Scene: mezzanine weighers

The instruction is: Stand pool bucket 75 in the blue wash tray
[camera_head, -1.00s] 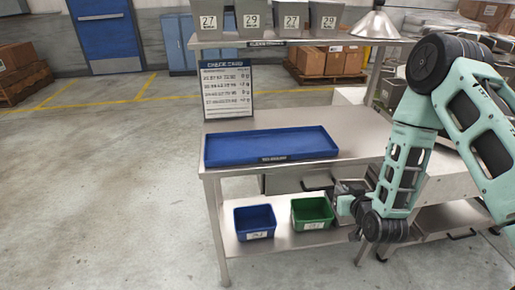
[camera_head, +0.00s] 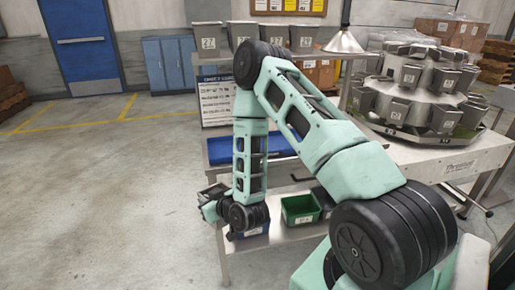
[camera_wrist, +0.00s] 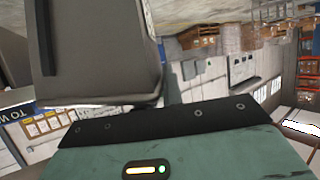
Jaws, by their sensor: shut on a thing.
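My gripper (camera_head: 209,203) is at the left of my arm in the head view, low beside the bench's front left. It is shut on a grey bucket (camera_wrist: 95,60), which fills the upper left of the wrist view. A pale label shows at the bucket's edge, but its number cannot be read. In the head view the held bucket is small and hard to tell from the gripper. The blue wash tray (camera_head: 221,152) lies on the bench top behind my arm, which hides its middle. The gripper is apart from the tray, in front of and below it.
A round multi-bucket weigher (camera_head: 422,90) stands right. Floor at left is clear.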

